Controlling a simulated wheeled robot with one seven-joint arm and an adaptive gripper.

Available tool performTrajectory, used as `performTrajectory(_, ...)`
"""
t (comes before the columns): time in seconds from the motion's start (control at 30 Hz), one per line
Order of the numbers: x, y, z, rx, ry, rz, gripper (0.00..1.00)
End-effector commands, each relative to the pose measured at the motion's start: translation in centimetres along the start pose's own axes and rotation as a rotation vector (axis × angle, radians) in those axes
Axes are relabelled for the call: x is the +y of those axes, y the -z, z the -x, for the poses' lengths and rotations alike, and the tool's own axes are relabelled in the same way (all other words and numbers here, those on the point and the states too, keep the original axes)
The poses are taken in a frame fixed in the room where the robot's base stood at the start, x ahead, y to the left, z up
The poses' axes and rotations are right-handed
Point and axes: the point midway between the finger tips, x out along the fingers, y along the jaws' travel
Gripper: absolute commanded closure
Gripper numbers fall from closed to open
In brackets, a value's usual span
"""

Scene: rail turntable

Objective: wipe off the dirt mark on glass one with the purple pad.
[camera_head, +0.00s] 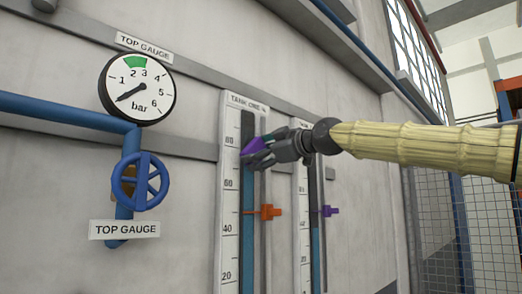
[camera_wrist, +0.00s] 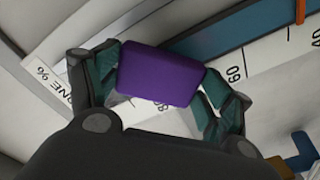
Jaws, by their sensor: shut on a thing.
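My gripper (camera_head: 262,152) is shut on the purple pad (camera_head: 250,147), in front of the upper part of the TANK ONE % gauge. In the wrist view the pad (camera_wrist: 160,75) sits between the two fingers of my gripper (camera_wrist: 165,82). Glass one (camera_head: 248,195) is the tall tube on this gauge, dark above and blue below. The pad is near the 80 mark, and I cannot tell if it touches the glass. Glass one also shows in the wrist view (camera_wrist: 250,28), partly behind the pad. I cannot make out a dirt mark for certain; the pad and fingers hide part of the gauge.
An orange pointer (camera_head: 267,212) sticks out beside glass one, below my gripper. A second gauge (camera_head: 315,240) with a purple pointer (camera_head: 329,211) stands to the right. A round gauge (camera_head: 137,88) and blue valve wheel (camera_head: 142,181) are at the left. A mesh fence (camera_head: 470,230) is at right.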

Motion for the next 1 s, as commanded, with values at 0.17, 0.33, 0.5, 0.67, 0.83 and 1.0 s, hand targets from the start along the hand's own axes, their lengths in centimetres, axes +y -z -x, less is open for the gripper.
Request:
performTrajectory(0.17,-0.2,-0.1,0.0,0.001,-0.001,0.0,0.39)
performTrajectory(0.33,0.5,0.5,-0.1,0.001,-0.001,0.001,0.39)
performTrajectory(0.5,1.3,1.4,-0.1,0.0,-0.001,0.001,0.39)
performTrajectory(0.67,2.0,2.0,-0.2,0.0,0.0,0.0,0.39)
performTrajectory(0.83,2.1,2.1,-0.2,0.0,-0.001,0.0,0.39)
performTrajectory(1.0,2.8,2.8,-0.2,0.0,-0.001,0.0,0.39)
